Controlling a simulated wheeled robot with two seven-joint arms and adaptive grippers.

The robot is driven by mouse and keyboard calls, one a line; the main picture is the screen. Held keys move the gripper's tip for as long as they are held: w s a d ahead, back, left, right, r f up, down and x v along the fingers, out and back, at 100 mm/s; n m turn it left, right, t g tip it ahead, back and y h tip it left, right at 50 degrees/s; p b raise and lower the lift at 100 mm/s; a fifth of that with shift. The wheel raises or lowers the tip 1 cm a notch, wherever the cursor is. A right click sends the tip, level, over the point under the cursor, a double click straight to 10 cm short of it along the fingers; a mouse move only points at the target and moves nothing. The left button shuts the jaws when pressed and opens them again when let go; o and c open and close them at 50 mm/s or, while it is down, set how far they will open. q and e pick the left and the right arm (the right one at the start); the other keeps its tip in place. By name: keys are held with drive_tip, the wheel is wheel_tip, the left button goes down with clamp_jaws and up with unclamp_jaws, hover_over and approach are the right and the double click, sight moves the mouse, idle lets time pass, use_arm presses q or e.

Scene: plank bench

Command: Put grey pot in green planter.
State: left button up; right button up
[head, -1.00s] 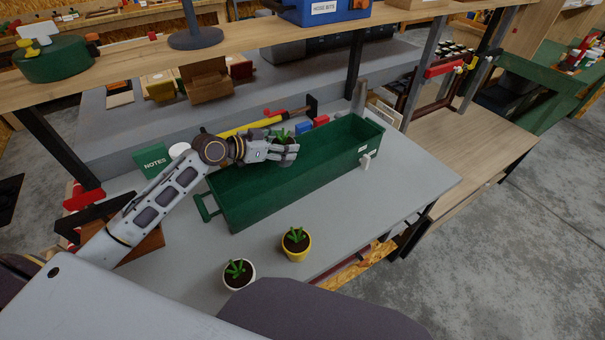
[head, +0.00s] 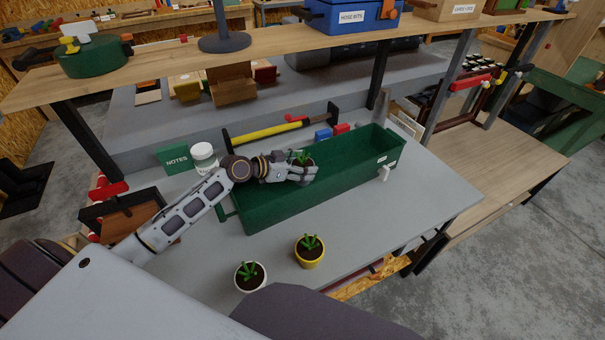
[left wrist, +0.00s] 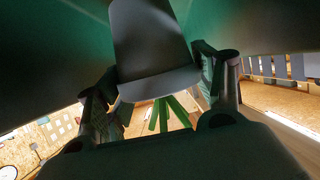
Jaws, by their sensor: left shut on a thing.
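The grey pot (left wrist: 150,45) with a green plant is between the two fingers of my left gripper (head: 302,172), which is shut on it. In the head view the plant (head: 303,158) and dark soil show above the fingers, and the pot looks upright. The long green planter (head: 265,218) stands on the grey bench. The gripper and pot are within the planter's outline, near its middle, and green walls show on both sides of the pot in the left wrist view. I cannot tell whether the pot touches the planter floor. My right gripper is not in view.
A white pot (head: 250,284) and a yellow pot (head: 309,260) with plants stand in front of the planter. Behind it are a yellow-handled hammer (head: 270,131), a white jar (head: 203,158) and a green notes box (head: 173,160). A wooden shelf (head: 270,60) runs above. The bench's front right is clear.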

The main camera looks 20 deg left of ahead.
use_arm(q)
drive_tip(key=shift+f, duration=1.95)
drive_tip(key=o, duration=1.1)
drive_tip(key=shift+o, duration=0.2)
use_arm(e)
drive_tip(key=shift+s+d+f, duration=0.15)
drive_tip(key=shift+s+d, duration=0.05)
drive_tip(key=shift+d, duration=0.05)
